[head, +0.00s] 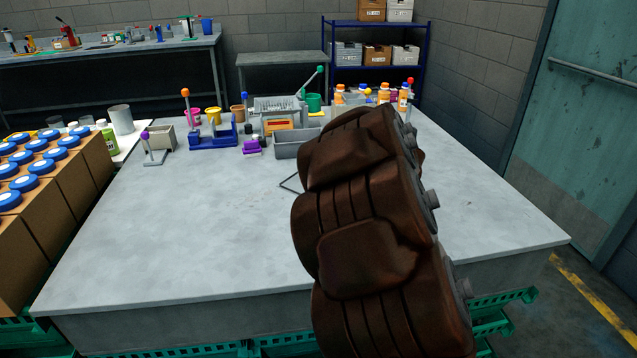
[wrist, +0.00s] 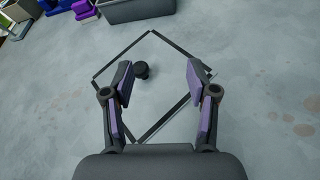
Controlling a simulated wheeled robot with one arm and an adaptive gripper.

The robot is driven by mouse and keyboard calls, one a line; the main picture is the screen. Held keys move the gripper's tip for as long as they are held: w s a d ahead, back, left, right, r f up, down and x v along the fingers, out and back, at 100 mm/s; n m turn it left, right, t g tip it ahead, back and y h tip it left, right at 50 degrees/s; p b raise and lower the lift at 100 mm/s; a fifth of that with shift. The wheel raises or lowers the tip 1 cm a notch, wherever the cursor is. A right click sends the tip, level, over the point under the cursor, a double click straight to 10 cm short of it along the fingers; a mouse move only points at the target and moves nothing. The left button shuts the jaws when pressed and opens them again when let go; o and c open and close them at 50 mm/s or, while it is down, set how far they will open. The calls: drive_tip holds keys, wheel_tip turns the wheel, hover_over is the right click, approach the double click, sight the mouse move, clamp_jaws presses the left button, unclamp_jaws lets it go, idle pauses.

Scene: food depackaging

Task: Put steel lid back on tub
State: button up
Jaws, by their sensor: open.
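In the wrist view my gripper (wrist: 160,80) is open and empty above the worktop, its purple-padded fingers wide apart. A small black knob (wrist: 141,70) lies between the fingers, nearer the left one. It stands inside a thin dark square outline (wrist: 122,46). The surface inside looks pale like the worktop, so I cannot tell for sure that this is the steel lid. A grey open tub (wrist: 140,10) is just beyond the outline's far corner. The tub (head: 291,150) also shows in the head view, partly behind my brown-covered arm, which hides my gripper there.
Coloured tools and containers, including a blue fixture (head: 212,138) and purple blocks (head: 252,147), line the worktop's back. Orange-capped bottles (head: 385,94) stand at back right. Boxes with blue-lidded jars (head: 40,170) are at left. The worktop's front and left (head: 180,230) are clear.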

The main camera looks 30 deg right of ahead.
drive_tip(key=f+n+y, duration=0.1)
drive_tip(key=a+f+n+y, duration=0.1)
drive_tip(key=n, duration=0.1)
drive_tip(key=f+n, duration=0.1)
drive_tip(key=shift+w+a+y, duration=0.3)
drive_tip(key=shift+y, duration=0.1)
drive_tip(key=shift+w+a+f+n, duration=0.2)
drive_tip(key=shift+n, duration=0.3)
drive_tip(key=shift+x, duration=1.1)
drive_tip(key=shift+w+a+f+p, duration=0.2)
drive_tip(key=shift+w+f+p, duration=0.15)
drive_tip(key=shift+w, duration=0.3)
drive_tip(key=shift+w+a+f+p, duration=0.2)
drive_tip(key=shift+w+p, duration=0.2)
drive_tip(key=shift+w, duration=0.3)
drive_tip(key=shift+x, duration=1.15)
drive_tip(key=shift+d+f, duration=0.1)
drive_tip(key=shift+f, duration=0.05)
clamp_jaws()
